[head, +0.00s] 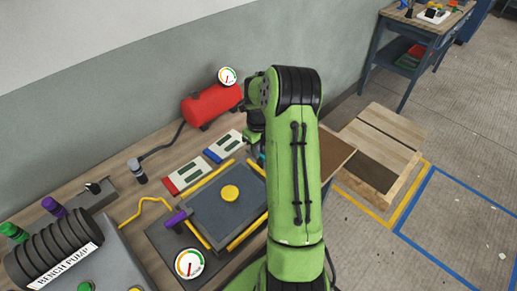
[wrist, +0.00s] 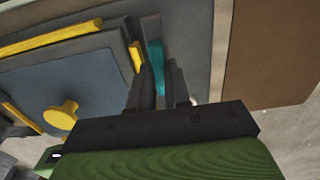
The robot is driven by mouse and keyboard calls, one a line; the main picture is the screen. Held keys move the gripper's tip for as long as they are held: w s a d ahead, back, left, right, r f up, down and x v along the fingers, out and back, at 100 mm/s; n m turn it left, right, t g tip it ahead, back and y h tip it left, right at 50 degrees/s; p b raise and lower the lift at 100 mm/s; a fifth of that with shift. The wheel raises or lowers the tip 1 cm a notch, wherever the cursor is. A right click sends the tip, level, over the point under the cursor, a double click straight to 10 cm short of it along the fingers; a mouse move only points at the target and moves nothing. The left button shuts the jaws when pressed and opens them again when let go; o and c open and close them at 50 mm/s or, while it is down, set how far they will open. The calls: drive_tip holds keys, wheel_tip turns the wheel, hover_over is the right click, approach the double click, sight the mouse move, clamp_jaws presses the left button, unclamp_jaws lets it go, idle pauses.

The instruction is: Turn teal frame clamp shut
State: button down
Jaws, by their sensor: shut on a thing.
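The teal frame clamp (wrist: 157,65) shows in the wrist view as a teal bar at the right edge of the mould. My gripper (wrist: 158,75) is shut on it, with a dark finger on either side of the teal part. In the head view only a sliver of teal (head: 261,158) shows, and my green arm hides most of my gripper and the clamp. The blue-grey mould (wrist: 60,75) has a yellow knob (wrist: 62,114) on its face and yellow bars along its edges. The same mould (head: 213,208) lies on the bench in the head view.
A purple-handled valve (head: 177,218) and a gauge (head: 189,263) stand left of the mould. A red tank (head: 212,104) and two small boxes (head: 224,146) are behind it. A brown board (wrist: 270,50) lies right of the clamp. A wooden crate (head: 385,150) stands on the floor at right.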

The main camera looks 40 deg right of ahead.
drive_tip(key=shift+n, duration=0.3)
drive_tip(key=n, duration=0.3)
drive_tip(key=shift+a+b, duration=0.15)
drive_tip(key=shift+b, duration=0.15)
drive_tip(key=n, duration=0.5)
drive_tip(key=shift+s+a, duration=0.1)
drive_tip(key=n, duration=0.4)
drive_tip(key=shift+s+n, duration=0.1)
drive_tip(key=shift+n, duration=0.2)
drive_tip(key=shift+s+a+n+b, duration=0.1)
drive_tip(key=shift+n+b, duration=0.2)
drive_tip(key=shift+n, duration=1.6)
drive_tip(key=shift+r, duration=0.1)
drive_tip(key=c, duration=1.1)
unclamp_jaws()
